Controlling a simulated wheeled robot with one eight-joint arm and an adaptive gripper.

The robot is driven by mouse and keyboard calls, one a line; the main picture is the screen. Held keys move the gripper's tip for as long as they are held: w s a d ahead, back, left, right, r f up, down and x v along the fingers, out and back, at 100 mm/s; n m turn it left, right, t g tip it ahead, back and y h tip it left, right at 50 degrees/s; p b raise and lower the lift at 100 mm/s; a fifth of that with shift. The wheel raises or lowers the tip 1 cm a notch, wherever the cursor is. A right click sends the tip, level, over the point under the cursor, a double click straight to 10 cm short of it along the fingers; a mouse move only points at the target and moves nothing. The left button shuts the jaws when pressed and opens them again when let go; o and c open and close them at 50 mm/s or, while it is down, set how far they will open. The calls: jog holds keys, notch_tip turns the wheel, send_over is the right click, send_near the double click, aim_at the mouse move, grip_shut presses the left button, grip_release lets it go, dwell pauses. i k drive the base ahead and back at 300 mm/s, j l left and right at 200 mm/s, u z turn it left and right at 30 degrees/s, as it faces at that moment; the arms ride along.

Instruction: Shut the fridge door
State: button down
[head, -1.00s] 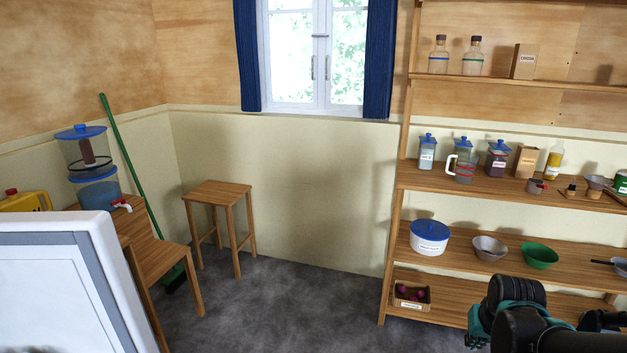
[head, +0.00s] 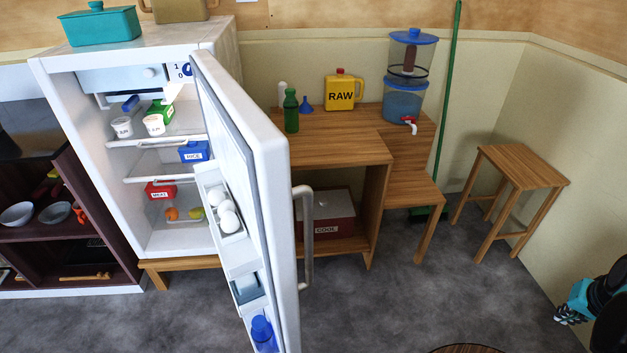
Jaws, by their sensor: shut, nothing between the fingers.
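The white fridge (head: 135,90) stands at the left of the head view on a low wooden base. Its door (head: 275,165) is wide open, swung out toward me, with the hinge on the fridge's right side. The grey door handle (head: 307,240) is on the door's outer face, to the right. Door shelves hold eggs (head: 228,217) and a blue bottle (head: 263,332). Food boxes and tubs stand on the shelves inside. My gripper (head: 570,315) shows at the lower right edge, partly cut off, well apart from the door and touching nothing visible.
A wooden bench (head: 335,150) behind the door holds a yellow RAW jug (head: 343,92) and a water filter (head: 404,100). A stool (head: 520,167) stands right, against the wall. A round wooden top (head: 465,349) shows at the bottom edge. Grey floor between door and stool is clear.

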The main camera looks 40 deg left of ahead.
aim_at(251, 154)
jog(key=i+u, duration=0.3)
jog(key=u, duration=0.15)
jog(key=i+u, duration=0.45)
jog(key=i+l+u, duration=0.2)
jog(key=u, duration=1.95)
jog(key=k+j+z, duration=0.25)
jog(key=z, duration=0.15)
jog(key=k+j+z, duration=0.15)
jog(key=z, duration=0.25)
jog(key=k+u, duration=0.25)
jog(key=k+j+u, duration=0.15)
jog(key=k+u, duration=0.15)
jog(key=k, duration=0.2)
